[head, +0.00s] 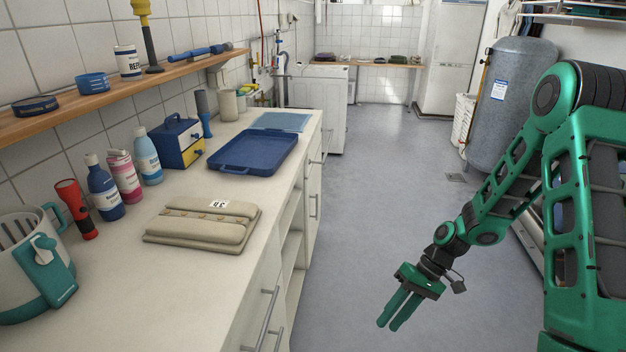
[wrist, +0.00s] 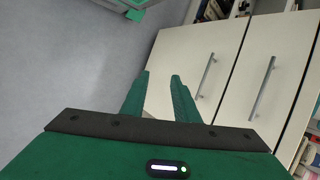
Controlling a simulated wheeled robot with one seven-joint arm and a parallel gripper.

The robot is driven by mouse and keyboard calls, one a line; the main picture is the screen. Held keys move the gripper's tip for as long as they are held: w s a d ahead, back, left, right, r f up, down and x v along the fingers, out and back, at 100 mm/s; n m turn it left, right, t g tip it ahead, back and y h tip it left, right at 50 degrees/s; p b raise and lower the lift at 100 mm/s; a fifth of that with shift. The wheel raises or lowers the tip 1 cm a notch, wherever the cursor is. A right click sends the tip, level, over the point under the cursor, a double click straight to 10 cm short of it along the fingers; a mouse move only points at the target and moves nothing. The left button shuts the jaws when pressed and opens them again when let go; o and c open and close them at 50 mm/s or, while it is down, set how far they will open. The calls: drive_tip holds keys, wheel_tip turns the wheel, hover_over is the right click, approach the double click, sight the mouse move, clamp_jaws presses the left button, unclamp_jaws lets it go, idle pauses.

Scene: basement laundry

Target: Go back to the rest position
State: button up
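My gripper (head: 388,326) hangs over the grey floor to the right of the counter, at the end of my green arm. It points downward and is clear of the counter front. In the wrist view my gripper (wrist: 161,76) shows two green fingers a short way apart. Nothing is between the fingers, so it is open and empty. Cream cabinet doors (wrist: 199,58) with bar handles lie beyond the fingers in that view.
The counter (head: 121,272) on the left bears a beige folded pouch (head: 202,224), a blue tray (head: 240,165), bottles and a red flashlight (head: 76,209). A grey tank (head: 510,105) stands behind my arm on the right. The floor (head: 390,165) in the middle is clear.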

drive_tip(key=s+d+r+m+t+h, duration=0.1)
drive_tip(key=s+d+r+m+h, duration=0.15)
drive_tip(key=d+r, duration=0.5)
drive_tip(key=s+d+r+m+t+h, duration=0.15)
drive_tip(key=s+d+r, duration=0.25)
drive_tip(key=d+r, duration=0.4)
drive_tip(key=s+d+r+m+h, duration=0.1)
drive_tip(key=s+d+r+m, duration=0.1)
drive_tip(key=s+r, duration=0.3)
drive_tip(key=s+d+r+m+t+h, duration=0.1)
drive_tip(key=s+d+r+m, duration=0.1)
drive_tip(key=s+r, duration=0.4)
drive_tip(key=s+d, duration=0.1)
drive_tip(key=s, duration=0.2)
drive_tip(key=shift+s+m, duration=0.3)
drive_tip(key=shift+s, duration=0.05)
